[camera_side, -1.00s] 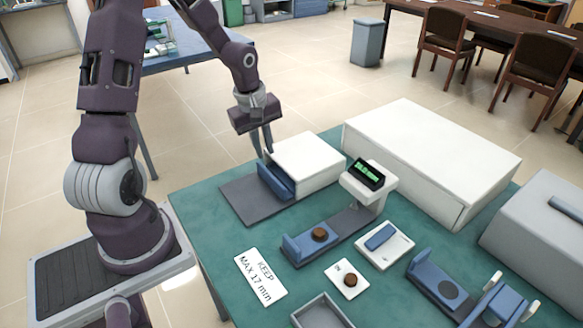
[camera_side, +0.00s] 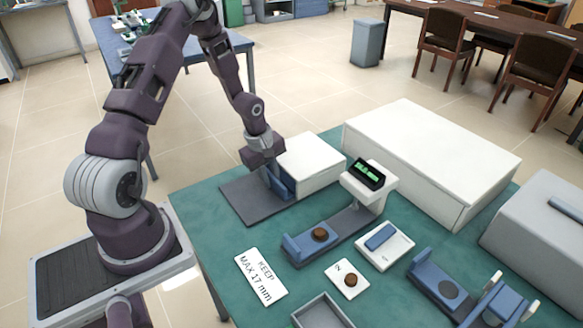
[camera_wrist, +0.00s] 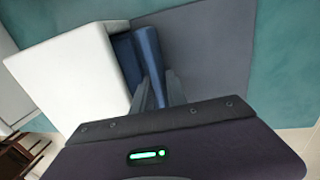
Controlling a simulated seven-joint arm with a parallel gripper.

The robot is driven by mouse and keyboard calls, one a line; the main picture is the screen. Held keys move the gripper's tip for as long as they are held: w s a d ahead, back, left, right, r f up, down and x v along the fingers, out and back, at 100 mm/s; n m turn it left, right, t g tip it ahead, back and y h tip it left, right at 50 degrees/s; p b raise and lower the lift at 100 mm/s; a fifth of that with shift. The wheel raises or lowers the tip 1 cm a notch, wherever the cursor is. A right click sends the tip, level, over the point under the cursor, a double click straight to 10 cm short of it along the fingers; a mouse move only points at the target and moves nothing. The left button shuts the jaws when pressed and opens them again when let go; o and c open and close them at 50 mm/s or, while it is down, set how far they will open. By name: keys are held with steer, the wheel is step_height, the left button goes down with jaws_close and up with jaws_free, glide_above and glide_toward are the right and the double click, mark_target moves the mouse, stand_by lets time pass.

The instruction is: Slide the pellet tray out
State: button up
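The pellet tray (camera_side: 283,187) is a blue piece at the open front of a small white box, and its blue front wall also shows in the wrist view (camera_wrist: 149,50). It sits at the box mouth, above a dark grey plate (camera_side: 240,204). My gripper (camera_wrist: 157,92) is down at the tray's front, its two dark fingers on either side of the blue wall. I cannot tell whether both fingers press on it. In the side view my gripper (camera_side: 268,184) partly hides the tray. The tray's inside is hidden.
The white box (camera_side: 312,160) stands behind the tray. A long white case (camera_side: 430,150) is behind it. The grey plate before the tray is bare.

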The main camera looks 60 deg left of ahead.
steer(key=shift+f, duration=0.15)
steer(key=shift+c, duration=0.3)
jaws_close()
steer(key=shift+s, duration=7.7)
steer(key=shift+o, duration=1.3)
jaws_free()
steer(key=shift+w, duration=0.1)
steer(key=shift+w+a+r, duration=0.1)
steer(key=shift+r, duration=0.3)
step_height(320, 180, up, 6)
steer(key=shift+r, duration=0.15)
steer(key=shift+w, duration=0.1)
